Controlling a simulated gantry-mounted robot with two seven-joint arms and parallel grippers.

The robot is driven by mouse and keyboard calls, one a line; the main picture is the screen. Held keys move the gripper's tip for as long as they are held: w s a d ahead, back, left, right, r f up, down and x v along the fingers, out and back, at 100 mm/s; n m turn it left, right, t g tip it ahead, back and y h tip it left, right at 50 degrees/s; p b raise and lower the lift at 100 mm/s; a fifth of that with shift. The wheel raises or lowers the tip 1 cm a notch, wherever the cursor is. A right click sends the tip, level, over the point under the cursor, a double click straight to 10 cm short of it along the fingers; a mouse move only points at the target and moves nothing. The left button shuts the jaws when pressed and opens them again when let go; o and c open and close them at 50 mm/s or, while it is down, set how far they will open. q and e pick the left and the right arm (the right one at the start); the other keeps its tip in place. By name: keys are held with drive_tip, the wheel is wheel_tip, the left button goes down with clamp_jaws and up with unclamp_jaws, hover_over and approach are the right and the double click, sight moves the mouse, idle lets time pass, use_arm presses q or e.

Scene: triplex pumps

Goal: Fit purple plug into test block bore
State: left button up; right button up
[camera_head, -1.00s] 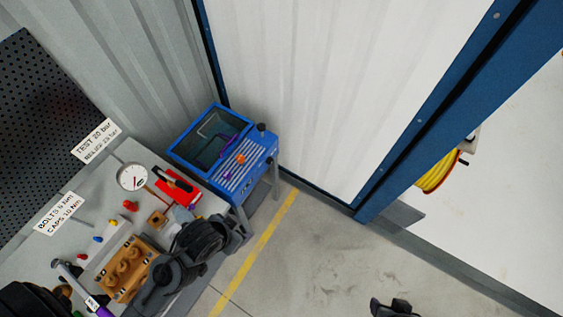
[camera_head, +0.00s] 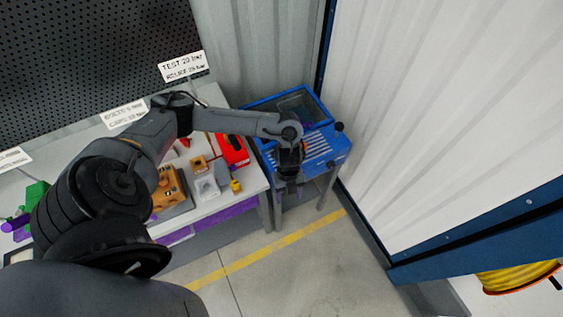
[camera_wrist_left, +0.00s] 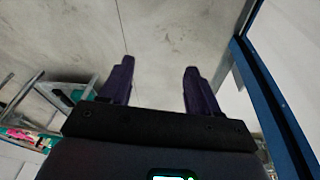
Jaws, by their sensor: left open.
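My left gripper (camera_head: 289,190) hangs in front of the blue cabinet at the right end of the bench, over the floor. In the left wrist view its two dark purple fingers (camera_wrist_left: 158,78) stand wide apart with nothing between them. A small brown block with a dark hole (camera_head: 199,163) sits on the bench; I cannot tell if it is the test block. A pale grey block (camera_head: 207,188) is near it. Purple pieces (camera_head: 17,224) show at the far left, but I cannot make out a purple plug. My arm hides part of the bench. My right gripper is out of view.
The blue cabinet (camera_head: 327,146) with a glass lid stands right of the bench (camera_head: 247,183). A red item (camera_head: 232,149), a yellow piece (camera_head: 235,186) and an orange-brown fixture (camera_head: 166,196) are on the bench. A yellow hose reel (camera_head: 515,277) is at lower right. The floor in front is clear.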

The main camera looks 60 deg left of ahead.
use_arm(q)
drive_tip(key=w+a+r+b, duration=0.1)
drive_tip(key=w+a+r, duration=0.1)
drive_tip(key=a, duration=0.3)
drive_tip(key=w+a+r+n+y+b, duration=0.1)
drive_tip(key=w+a+r, duration=0.1)
drive_tip(key=a, duration=0.4)
drive_tip(key=w+a+r+t+y+b, duration=0.1)
drive_tip(key=w+a+r, duration=0.1)
drive_tip(key=a, duration=0.3)
drive_tip(key=shift+w+a+r+n+b, duration=0.15)
drive_tip(key=shift+w+r+n+b, duration=0.05)
drive_tip(key=shift+n+b, duration=0.15)
wheel_tip(320, 180, down, 2)
drive_tip(key=shift+f+b, duration=0.1)
drive_tip(key=shift+b, duration=0.55)
drive_tip(key=shift+w+a+f, duration=0.1)
drive_tip(key=shift+a+f, duration=0.05)
drive_tip(key=shift+f, duration=1.75)
drive_tip(key=shift+a+f, duration=0.1)
drive_tip(key=shift+f, duration=1.75)
drive_tip(key=c, duration=1.1)
